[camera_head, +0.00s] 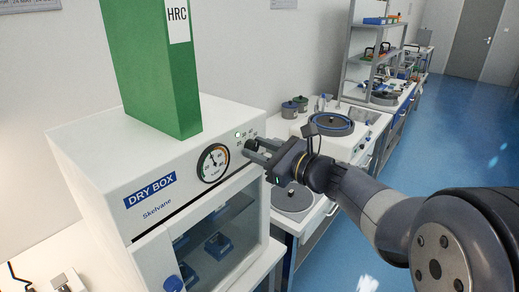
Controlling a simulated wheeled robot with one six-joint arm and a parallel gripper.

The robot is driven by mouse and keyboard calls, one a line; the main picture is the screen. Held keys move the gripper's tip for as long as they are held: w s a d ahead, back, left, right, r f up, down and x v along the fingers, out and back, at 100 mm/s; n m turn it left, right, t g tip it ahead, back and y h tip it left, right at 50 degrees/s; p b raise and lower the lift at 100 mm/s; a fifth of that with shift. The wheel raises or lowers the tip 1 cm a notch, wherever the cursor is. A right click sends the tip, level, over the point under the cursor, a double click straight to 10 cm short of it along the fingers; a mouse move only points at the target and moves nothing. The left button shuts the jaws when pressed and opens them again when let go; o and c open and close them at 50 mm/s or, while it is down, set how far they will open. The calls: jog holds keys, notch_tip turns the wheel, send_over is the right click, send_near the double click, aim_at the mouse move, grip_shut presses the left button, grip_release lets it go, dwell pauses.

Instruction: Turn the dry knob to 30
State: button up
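The white dry box (100,157) stands at the left with a blue "DRY BOX" label. A round gauge (213,163) sits on its upper front panel. My gripper (250,149) is at the right end of that panel, right of the gauge, with its fingertips at a dark knob-like part. The fingers largely hide the knob, so its setting cannot be read. I cannot tell whether the fingers touch or grip it.
A tall green "HRC" box (155,70) stands on top of the dry box. A shelf rack (372,57) stands farther back. Blue floor (450,130) is open at the right.

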jog(key=c, duration=0.6)
jog(key=shift+o, duration=0.2)
jog(key=shift+f, duration=0.1)
jog(key=shift+b, duration=0.4)
jog(key=n+b, duration=0.3)
jog(key=b, duration=0.2)
jog(key=n+b, duration=0.2)
jog(key=b, duration=0.1)
jog(key=shift+f+n, duration=0.25)
jog(key=shift+n, duration=0.05)
jog(key=n+b, duration=0.2)
jog(key=b, duration=0.1)
jog(key=shift+r, duration=0.3)
